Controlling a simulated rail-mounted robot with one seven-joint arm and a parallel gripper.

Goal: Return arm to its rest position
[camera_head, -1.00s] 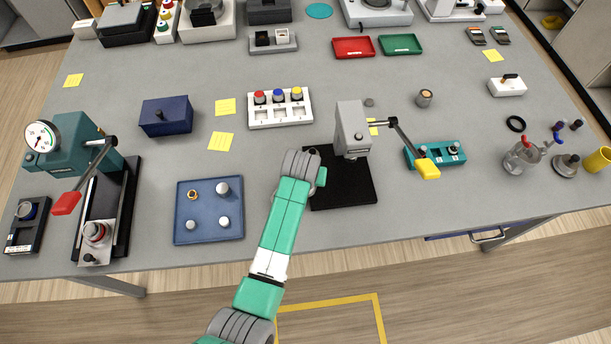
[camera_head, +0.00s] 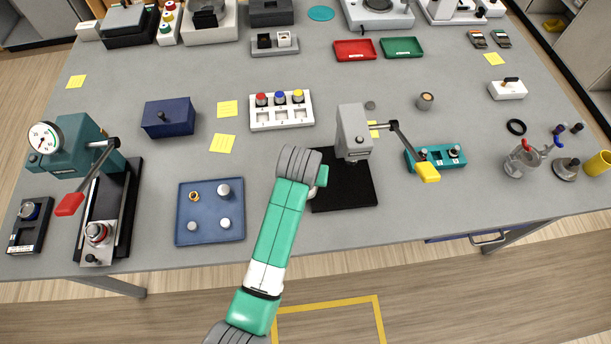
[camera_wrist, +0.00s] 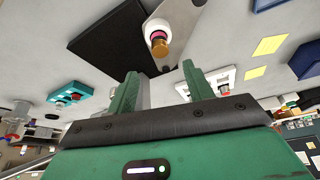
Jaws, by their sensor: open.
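My green and white arm (camera_head: 270,240) reaches up over the front of the table in the head view. Its grey elbow-like joint (camera_head: 298,163) is beside the black base plate (camera_head: 345,190) of the grey press.
A blue tray (camera_head: 210,236) with small metal parts lies left of my arm. A white panel with coloured knobs (camera_head: 281,120) stands behind it. The grey press (camera_head: 353,132) has a yellow-tipped lever (camera_head: 427,172) on its right. A teal press (camera_head: 75,150) stands far left.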

